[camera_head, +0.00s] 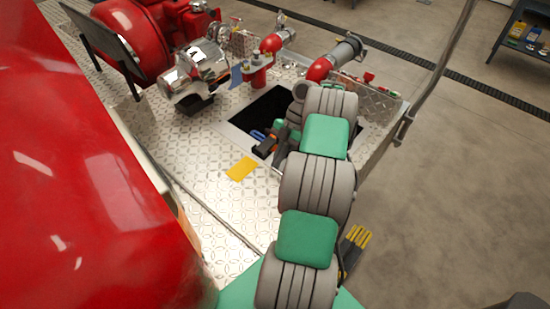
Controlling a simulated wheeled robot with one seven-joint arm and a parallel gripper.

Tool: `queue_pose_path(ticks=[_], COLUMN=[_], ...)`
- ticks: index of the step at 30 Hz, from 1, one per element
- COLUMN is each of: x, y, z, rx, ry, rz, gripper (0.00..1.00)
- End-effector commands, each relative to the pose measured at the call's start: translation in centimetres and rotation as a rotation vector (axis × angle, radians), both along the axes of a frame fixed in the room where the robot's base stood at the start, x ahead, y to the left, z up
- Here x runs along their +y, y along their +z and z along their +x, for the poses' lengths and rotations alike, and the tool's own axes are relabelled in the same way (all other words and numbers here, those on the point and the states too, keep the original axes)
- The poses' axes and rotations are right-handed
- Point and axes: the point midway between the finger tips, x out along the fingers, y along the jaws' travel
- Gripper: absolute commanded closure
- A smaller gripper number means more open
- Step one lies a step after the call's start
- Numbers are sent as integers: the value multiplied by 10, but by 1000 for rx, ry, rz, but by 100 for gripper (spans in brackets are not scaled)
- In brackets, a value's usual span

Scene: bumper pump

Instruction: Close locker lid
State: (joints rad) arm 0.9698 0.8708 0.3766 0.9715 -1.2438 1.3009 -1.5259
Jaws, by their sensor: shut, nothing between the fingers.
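The locker is a dark square opening with a pale metal frame (232,126) in the diamond-plate deck. A raised diamond-plate panel (372,93) stands at its far right side and looks like the open lid, though my arm hides part of it and I cannot see its hinge. My gripper (264,147) is shut and empty, over the near part of the opening. Something blue (258,135) shows just beyond the fingers, in or over the opening. My arm hides the right part of the opening.
Red and chrome pump parts (196,72) stand behind left. Red pipe elbows (320,69) stand behind the opening. A yellow plate (242,169) lies on the deck near left. A grey upright rail (437,75) rises at the right corner. A large red body fills the left.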

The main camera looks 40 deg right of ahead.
Motion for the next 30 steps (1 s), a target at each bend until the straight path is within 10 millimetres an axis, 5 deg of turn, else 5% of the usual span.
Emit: queue_pose_path(ticks=[11,16,20,26,30], x=[0,-1,9,28,43], y=[4,36,47,90,97], z=[0,0,-13,-42,-63], rx=[-1,-2,-1,-2,-1], ry=[-1,-1,-2,-1,-1], rz=[-1,-2,-2,-4,-2], gripper=[100,100,100,100,100])
